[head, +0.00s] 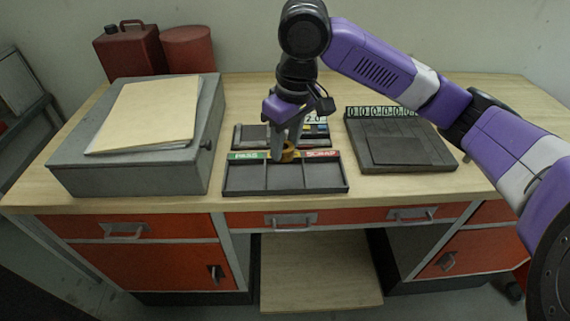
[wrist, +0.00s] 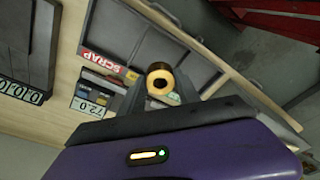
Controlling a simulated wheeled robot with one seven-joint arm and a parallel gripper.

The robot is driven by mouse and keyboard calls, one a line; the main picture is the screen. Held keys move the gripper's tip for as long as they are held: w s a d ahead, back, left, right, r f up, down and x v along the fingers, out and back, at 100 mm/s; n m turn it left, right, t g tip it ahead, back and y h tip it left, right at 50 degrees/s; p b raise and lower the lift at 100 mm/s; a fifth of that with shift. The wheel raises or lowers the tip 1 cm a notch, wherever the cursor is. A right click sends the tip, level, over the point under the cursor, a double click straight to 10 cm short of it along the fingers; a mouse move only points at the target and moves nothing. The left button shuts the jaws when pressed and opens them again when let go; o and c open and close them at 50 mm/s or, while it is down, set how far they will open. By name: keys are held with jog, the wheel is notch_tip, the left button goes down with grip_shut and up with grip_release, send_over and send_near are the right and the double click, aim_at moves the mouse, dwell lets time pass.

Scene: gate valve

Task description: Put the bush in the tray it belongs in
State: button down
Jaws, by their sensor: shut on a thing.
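The bush (head: 289,155) is a small brass-coloured ring. My gripper (head: 283,146) is shut on it and points down. In the wrist view the bush (wrist: 161,83) shows its round end and dark bore between the fingers. In the head view it appears in front of the middle of the label strip of a dark tray (head: 285,192); its height above the tray is hard to tell. The tray has three empty-looking compartments, with a green PASS label at left, a yellow label in the middle, mostly hidden, and a red SCRAP label (wrist: 101,62) at right.
Behind the tray is a gauge with a display (wrist: 90,106) that seems to read 72.0. A dark block (head: 400,145) with a row of zeros stands right. A grey box (head: 140,170) with a folder (head: 150,112) stands left. The bench front edge is clear.

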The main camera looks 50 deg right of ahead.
jog(key=shift+f, duration=3.25)
jog(key=shift+f, duration=0.1)
jog(key=c, duration=0.9)
grip_release()
jog(key=r, duration=0.4)
jog(key=s+r, duration=0.1)
jog(key=r, duration=0.7)
jog(key=shift+s+a, duration=0.15)
jog(key=shift+s, duration=0.25)
